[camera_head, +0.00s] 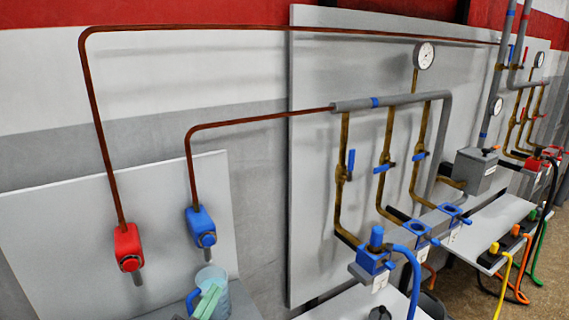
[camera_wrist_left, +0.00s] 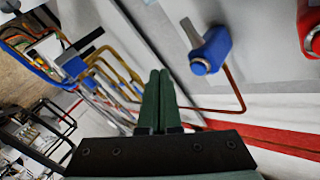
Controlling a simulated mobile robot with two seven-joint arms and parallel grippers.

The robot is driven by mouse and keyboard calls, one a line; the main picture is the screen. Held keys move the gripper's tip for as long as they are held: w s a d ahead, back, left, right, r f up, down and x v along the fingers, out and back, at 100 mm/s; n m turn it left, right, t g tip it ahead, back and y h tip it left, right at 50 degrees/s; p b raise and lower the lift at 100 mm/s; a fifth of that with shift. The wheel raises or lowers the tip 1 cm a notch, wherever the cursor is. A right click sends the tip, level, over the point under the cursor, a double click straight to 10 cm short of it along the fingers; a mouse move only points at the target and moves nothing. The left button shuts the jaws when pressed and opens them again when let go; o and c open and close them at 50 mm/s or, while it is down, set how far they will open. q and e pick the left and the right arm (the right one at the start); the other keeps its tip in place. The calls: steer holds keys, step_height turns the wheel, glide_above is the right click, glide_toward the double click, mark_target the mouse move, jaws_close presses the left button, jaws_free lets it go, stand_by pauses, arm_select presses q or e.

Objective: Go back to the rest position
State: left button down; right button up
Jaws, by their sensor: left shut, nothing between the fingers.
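My left gripper (camera_head: 210,293) shows at the bottom of the head view as pale green fingers, in front of a translucent light-blue container (camera_head: 214,275). In the left wrist view, the dark green fingers of this gripper (camera_wrist_left: 154,76) lie together with nothing between them. They are apart from the blue valve body (camera_wrist_left: 211,50), which sits on the panel to their right in that view. My right gripper is not in view.
A blue valve (camera_head: 201,226) and a red valve (camera_head: 128,247) hang on copper pipes at the left panel. Brass pipes with blue valves and a gauge (camera_head: 424,55) stand on the grey board (camera_head: 315,180). A blue hose (camera_head: 413,275) and coloured cables run at the right.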

arm_select(q)
steer(key=s+a+f+n+g+y, duration=0.1)
steer(key=s+f+n+g, duration=0.1)
steer(key=s+f+g, duration=0.5)
steer(key=s+a+f+n+g, duration=0.2)
steer(key=s+f, duration=0.3)
steer(key=s, duration=0.5)
steer(key=s+a+f+n+g+y, duration=0.15)
steer(key=s+f+g, duration=0.3)
steer(key=s, duration=0.45)
steer(key=w+d+f+t+h, duration=0.1)
steer(key=w+d+f+t, duration=0.1)
steer(key=f, duration=0.3)
steer(key=w+d+f+t+h, duration=0.1)
steer(key=w+d+f+t, duration=0.1)
steer(key=f, duration=0.4)
steer(key=shift+w+d+f+t, duration=0.2)
steer(key=shift+d+f+t, duration=0.1)
steer(key=shift+t, duration=0.55)
